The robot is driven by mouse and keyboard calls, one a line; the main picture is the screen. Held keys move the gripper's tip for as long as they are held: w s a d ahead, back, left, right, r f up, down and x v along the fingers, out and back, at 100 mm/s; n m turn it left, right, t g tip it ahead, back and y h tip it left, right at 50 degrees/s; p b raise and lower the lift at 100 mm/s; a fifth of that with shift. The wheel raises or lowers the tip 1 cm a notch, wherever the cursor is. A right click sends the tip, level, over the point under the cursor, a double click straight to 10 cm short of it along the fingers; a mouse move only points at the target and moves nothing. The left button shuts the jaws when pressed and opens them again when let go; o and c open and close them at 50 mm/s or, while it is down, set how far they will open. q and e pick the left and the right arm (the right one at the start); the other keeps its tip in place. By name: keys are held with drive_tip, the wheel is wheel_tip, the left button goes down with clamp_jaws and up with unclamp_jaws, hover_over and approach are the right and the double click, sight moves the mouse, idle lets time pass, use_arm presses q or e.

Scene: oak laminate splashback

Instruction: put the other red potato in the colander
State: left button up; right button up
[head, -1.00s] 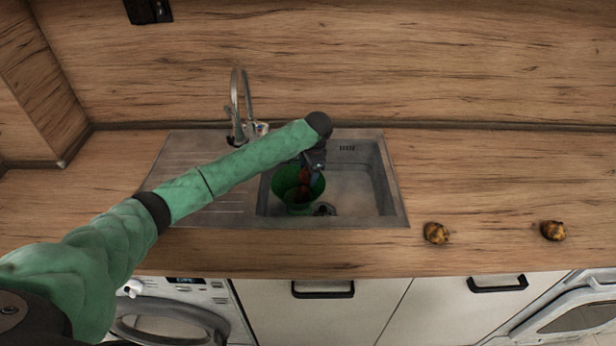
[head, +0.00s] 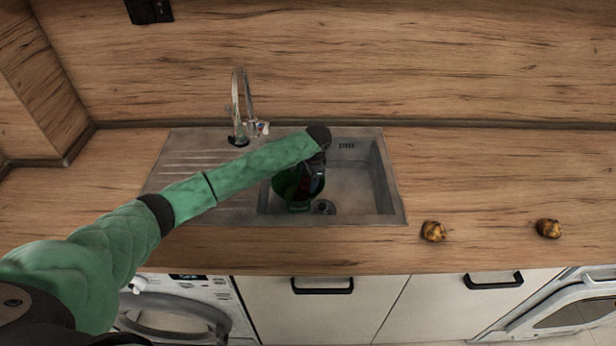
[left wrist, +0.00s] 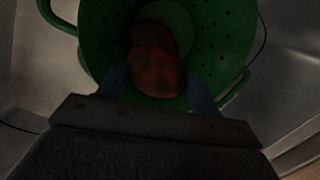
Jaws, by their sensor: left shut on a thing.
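The green colander (head: 290,196) stands in the sink, mostly in the shade of my arm. In the left wrist view its holed wall (left wrist: 215,45) and handles show around the potatoes. My left gripper (head: 314,172) points down into the colander. In the left wrist view my gripper's fingers (left wrist: 158,88) are shut on a red potato (left wrist: 155,75), over the inside of the colander. Another red potato (left wrist: 152,32) shows just behind it, partly hidden, deeper in the colander. I cannot tell whether the two potatoes touch. My right gripper is in neither view.
The steel sink (head: 362,190) has free room right of the colander. The tap (head: 243,110) stands behind, close to my left arm. Two yellow-brown potatoes (head: 433,231) (head: 548,228) lie on the worktop (head: 490,180) at the right.

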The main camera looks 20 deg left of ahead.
use_arm(q)
drive_tip(key=o, duration=1.2)
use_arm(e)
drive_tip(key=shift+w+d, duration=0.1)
use_arm(q)
drive_tip(key=shift+r+b, duration=0.3)
drive_tip(key=shift+r, duration=0.2)
drive_tip(key=shift+s+d+r+b, duration=0.1)
drive_tip(key=shift+d+r+b, duration=0.45)
drive_tip(key=shift+r, duration=1.35)
drive_tip(key=shift+s+d+r+b, duration=0.1)
drive_tip(key=shift+r+b, duration=0.75)
drive_tip(key=shift+r, duration=1.1)
drive_tip(key=shift+s+d+r+b, duration=0.1)
drive_tip(key=shift+d+r+b, duration=0.45)
drive_tip(key=shift+r, duration=1.35)
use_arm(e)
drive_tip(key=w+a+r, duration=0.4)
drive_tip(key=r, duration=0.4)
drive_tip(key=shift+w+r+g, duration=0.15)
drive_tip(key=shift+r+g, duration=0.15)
use_arm(q)
drive_tip(key=shift+a, duration=0.2)
